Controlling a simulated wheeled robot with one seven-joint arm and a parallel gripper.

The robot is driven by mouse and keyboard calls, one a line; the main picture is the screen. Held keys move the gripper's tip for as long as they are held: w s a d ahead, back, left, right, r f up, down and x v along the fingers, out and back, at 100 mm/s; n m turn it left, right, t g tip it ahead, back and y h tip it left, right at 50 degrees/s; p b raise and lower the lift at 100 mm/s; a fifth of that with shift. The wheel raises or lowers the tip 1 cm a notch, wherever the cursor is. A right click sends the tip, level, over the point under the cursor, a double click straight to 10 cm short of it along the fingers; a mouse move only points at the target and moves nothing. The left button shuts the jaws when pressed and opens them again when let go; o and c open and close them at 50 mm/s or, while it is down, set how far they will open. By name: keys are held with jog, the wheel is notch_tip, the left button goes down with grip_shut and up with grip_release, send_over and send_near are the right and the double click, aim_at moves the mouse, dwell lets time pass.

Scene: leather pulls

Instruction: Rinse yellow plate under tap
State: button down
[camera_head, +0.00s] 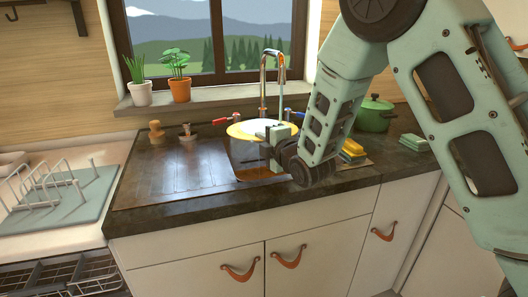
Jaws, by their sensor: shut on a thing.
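The yellow plate (243,129) is held about level over the sink basin (247,160), below the tap (264,75). It has a yellow rim and a paler middle. My gripper (277,134) is shut on the plate's right edge; the fingertips are small and partly hidden. The tap is a tall chrome arch with a red lever (222,119) on its left and a blue lever on its right. I cannot tell whether water is running.
A dark ribbed draining area lies left of the basin. A green pot (375,114) and sponges (353,149) stand to the right. A white dish rack (45,190) is at far left. Two potted plants (179,89) stand on the window sill.

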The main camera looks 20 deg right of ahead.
jog(key=shift+w+a+r, duration=0.15)
jog(key=shift+r, duration=0.05)
jog(key=shift+r+m+p, duration=0.25)
jog(key=shift+m+p, duration=0.25)
jog(key=r+m+p, duration=0.1)
jog(key=m+p, duration=0.1)
jog(key=d+r+m+p, duration=0.1)
jog(key=m+p, duration=0.1)
jog(key=shift+w+d+y+p, duration=0.1)
jog(key=shift+y+p, duration=0.2)
jog(key=shift+d+f+m+b, duration=0.15)
jog(key=shift+f+m+b, duration=0.2)
jog(key=shift+m+b, duration=0.3)
jog(key=m, duration=0.1)
jog(key=d+r+m+b, duration=0.1)
jog(key=m, duration=0.1)
jog(key=shift+w+y, duration=0.2)
jog(key=shift+y, duration=0.2)
